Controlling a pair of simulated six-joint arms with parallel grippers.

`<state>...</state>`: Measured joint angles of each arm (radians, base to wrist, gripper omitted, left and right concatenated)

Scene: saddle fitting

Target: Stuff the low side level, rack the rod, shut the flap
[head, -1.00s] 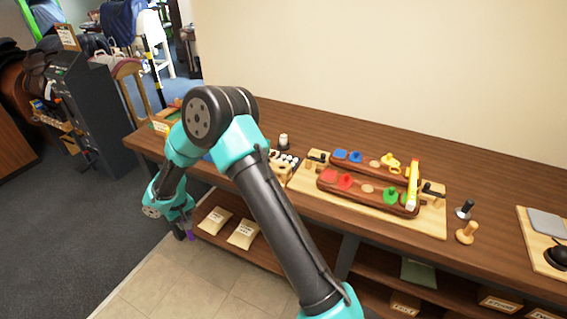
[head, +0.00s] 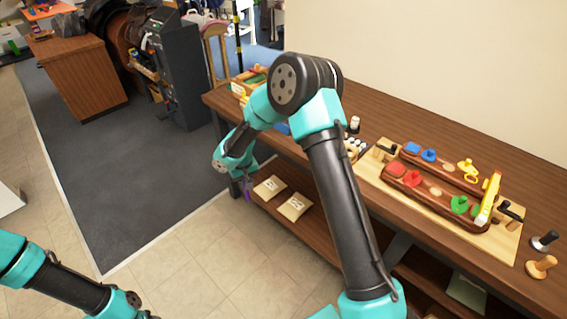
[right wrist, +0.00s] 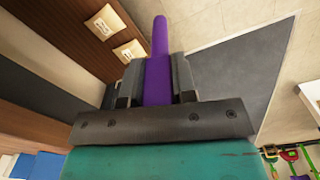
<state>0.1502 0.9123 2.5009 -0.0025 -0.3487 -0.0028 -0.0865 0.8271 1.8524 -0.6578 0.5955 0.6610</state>
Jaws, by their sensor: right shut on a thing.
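My right gripper (right wrist: 158,88) is shut on a purple rod (right wrist: 159,45), which sticks out beyond the fingers in the right wrist view. In the head view the purple rod (head: 247,190) shows small below my right arm, beside the bench's left end. A yellow and white bar (head: 489,199), seemingly the level, lies across the right ends of two brown padded strips. The near strip (head: 437,203) bears red and green pieces; the far strip (head: 445,176) bears blue and yellow ones. Only links of my left arm show at bottom left; its gripper is out of view. I cannot identify the flap.
The strips sit on a light wooden board (head: 508,243) on the bench. Two pegs, one black-topped (head: 544,240) and one wooden (head: 540,266), stand at its right. Two labelled bags (head: 295,207) lie on the lower shelf. The tiled floor (head: 190,255) is clear.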

